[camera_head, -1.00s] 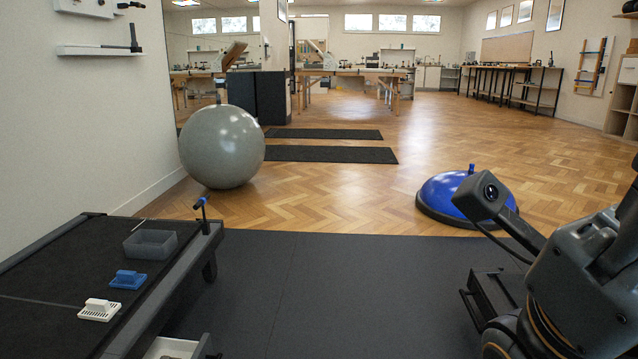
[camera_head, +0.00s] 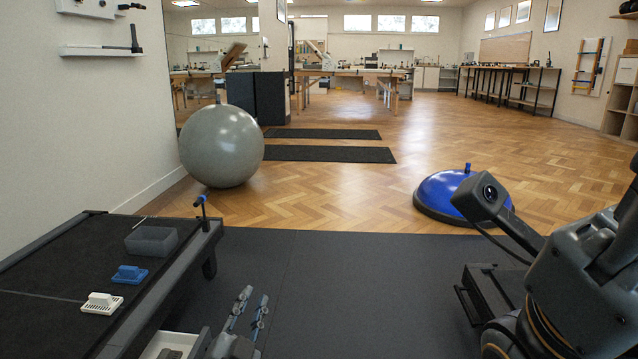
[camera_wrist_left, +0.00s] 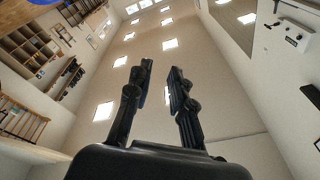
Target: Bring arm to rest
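My left gripper (camera_head: 247,309) shows at the bottom of the head view, to the right of the low black table (camera_head: 50,262) and above the dark mat. Its two fingers point up and are apart with nothing between them. The left wrist view also shows this gripper (camera_wrist_left: 159,88) open and empty, facing the upper wall and ceiling. My right arm (camera_head: 580,270) is at the right edge of the head view, and its gripper is not visible.
On the black table are a grey bin (camera_head: 151,240), a blue item (camera_head: 130,274) and a white item (camera_head: 102,303). An open drawer (camera_head: 168,346) is below it. A grey ball (camera_head: 221,146) and a blue half-dome (camera_head: 450,195) lie beyond. The dark mat (camera_head: 330,280) is mostly clear.

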